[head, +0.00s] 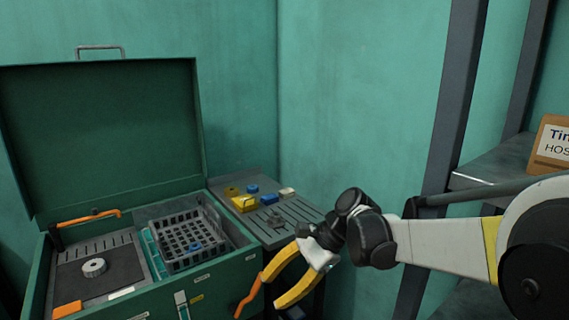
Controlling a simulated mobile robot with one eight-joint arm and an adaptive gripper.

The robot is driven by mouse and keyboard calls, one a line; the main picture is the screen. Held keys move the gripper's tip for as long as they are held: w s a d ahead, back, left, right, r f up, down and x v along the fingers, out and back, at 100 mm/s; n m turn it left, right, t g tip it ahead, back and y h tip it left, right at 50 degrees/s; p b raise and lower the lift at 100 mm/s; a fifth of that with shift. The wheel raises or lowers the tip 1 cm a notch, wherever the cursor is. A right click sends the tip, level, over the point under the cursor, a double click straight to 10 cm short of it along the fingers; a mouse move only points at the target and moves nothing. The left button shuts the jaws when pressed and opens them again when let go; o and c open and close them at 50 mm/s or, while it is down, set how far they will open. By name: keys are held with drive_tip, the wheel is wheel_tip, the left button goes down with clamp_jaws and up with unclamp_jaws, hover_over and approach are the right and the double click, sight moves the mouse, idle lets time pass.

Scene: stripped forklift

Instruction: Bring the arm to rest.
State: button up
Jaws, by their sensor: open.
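My arm reaches in from the right side of the head view. My gripper (270,292), with two yellow fingers, points down and left. Its fingers are spread apart, with nothing seen between them. In the picture it lies in front of the right end of the open green case (222,281) and below the grey slotted side tray (296,224). I cannot tell whether it touches anything.
Yellow and blue pieces (243,203) lie on the side tray. An orange handle (248,297) is close to my fingers. A dark metal post (449,110) and shelf (497,165) stand behind my arm.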

drive_tip(key=s+d+n+t+h, duration=0.4)
drive_tip(key=s+d, duration=0.4)
drive_tip(key=d, duration=0.2)
drive_tip(key=s+d+n+t+h, duration=0.4)
drive_tip(key=s+d+n, duration=0.2)
drive_tip(key=d, duration=0.5)
drive_tip(key=shift+s+r+n, duration=0.35)
drive_tip(key=shift+s+n, duration=0.05)
drive_tip(key=shift+s, duration=0.75)
